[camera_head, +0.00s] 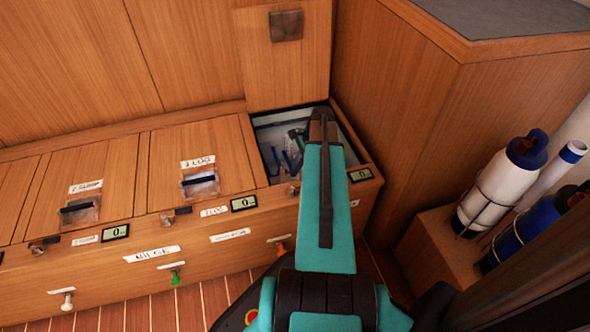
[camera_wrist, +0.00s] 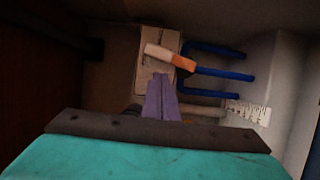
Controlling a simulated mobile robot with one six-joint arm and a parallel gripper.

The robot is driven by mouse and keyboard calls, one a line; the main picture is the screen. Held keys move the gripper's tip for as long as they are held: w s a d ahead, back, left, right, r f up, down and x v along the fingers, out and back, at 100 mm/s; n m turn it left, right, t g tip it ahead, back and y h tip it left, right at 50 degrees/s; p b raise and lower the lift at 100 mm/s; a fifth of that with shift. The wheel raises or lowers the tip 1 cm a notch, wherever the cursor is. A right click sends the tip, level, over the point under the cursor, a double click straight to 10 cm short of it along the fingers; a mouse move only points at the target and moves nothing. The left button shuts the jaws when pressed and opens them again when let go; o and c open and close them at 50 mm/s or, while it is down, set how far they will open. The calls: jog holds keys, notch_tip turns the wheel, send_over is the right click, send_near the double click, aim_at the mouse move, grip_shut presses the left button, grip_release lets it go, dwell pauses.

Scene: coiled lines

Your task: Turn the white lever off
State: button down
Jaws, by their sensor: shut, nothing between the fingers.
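Inside the open compartment, the wrist view shows a small lever-like handle (camera_wrist: 170,57), white at its left end and orange at its right, lying across a pale plate. My gripper (camera_wrist: 161,82) is shut and empty, its fingertips just below this handle in the picture; I cannot tell whether they touch it. In the head view my arm covers part of the compartment, and the fingertips are hidden. A separate white knob (camera_head: 68,303) sticks out of the bench front at lower left, far from my gripper.
The open compartment (camera_head: 365,160) has wooden rims, with blue pipes (camera_wrist: 215,72) and a white ruled strip (camera_wrist: 248,112) inside. Closed lids (camera_head: 200,165) lie left. Green (camera_head: 175,277) and orange (camera_head: 281,248) knobs sit on the front. Bottles (camera_head: 503,180) stand right.

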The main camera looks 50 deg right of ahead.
jog(key=shift+r, duration=0.1)
jog(key=shift+p+v, duration=1.2)
jog(key=shift+p, duration=0.1)
jog(key=p+v, duration=0.7)
jog(key=shift+s+a+r, duration=0.15)
jog(key=shift+s+r, duration=0.05)
jog(key=shift+s, duration=0.1)
jog(key=shift+n, duration=0.3)
